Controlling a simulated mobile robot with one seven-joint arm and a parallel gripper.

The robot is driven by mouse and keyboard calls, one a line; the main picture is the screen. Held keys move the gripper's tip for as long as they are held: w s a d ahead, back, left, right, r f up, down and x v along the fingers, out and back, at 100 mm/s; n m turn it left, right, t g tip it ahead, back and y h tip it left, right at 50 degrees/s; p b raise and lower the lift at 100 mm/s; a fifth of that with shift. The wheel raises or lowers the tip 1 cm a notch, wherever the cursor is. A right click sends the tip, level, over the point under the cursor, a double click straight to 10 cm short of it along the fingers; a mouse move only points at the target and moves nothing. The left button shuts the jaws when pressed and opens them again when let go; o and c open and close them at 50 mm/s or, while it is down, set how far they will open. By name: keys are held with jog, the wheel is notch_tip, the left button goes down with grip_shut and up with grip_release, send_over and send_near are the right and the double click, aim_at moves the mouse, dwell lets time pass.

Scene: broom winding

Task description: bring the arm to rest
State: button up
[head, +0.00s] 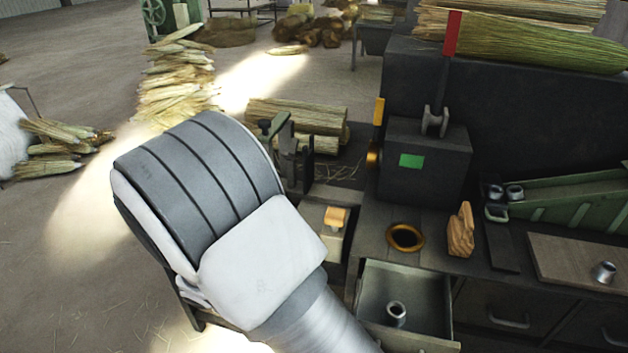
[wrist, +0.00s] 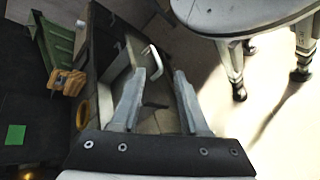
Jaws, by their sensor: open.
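My arm fills the middle foreground of the head view, its large grey-and-white joint in front of the bench's left end. My gripper (wrist: 160,73) shows in the wrist view with its two grey fingers apart and nothing between them. An open drawer (head: 446,300) juts from the bench front, with a metal sleeve (head: 397,314) inside. In the wrist view a pale handle (wrist: 151,61) shows beyond the fingers. I cannot tell in the head view where the fingertips are, as my arm hides much there.
On the bench are a brass ring (head: 405,237), a carved wooden block (head: 461,231), a dark box with a green patch (head: 411,161) and a green tray (head: 570,203).

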jog(key=s+d+r+m+t+y+p, duration=0.1)
jog(key=d+r+y, duration=0.5)
jog(key=r, duration=1)
jog(key=s+d+r+m+t+y+p, duration=0.1)
jog(key=d+r+m+t+y+p, duration=0.3)
jog(key=r, duration=1.2)
jog(key=d+t+y+p, duration=0.1)
jog(key=d+t+p, duration=0.1)
jog(key=p, duration=0.2)
jog(key=shift+d+t+y, duration=0.3)
jog(key=shift+y, duration=0.1)
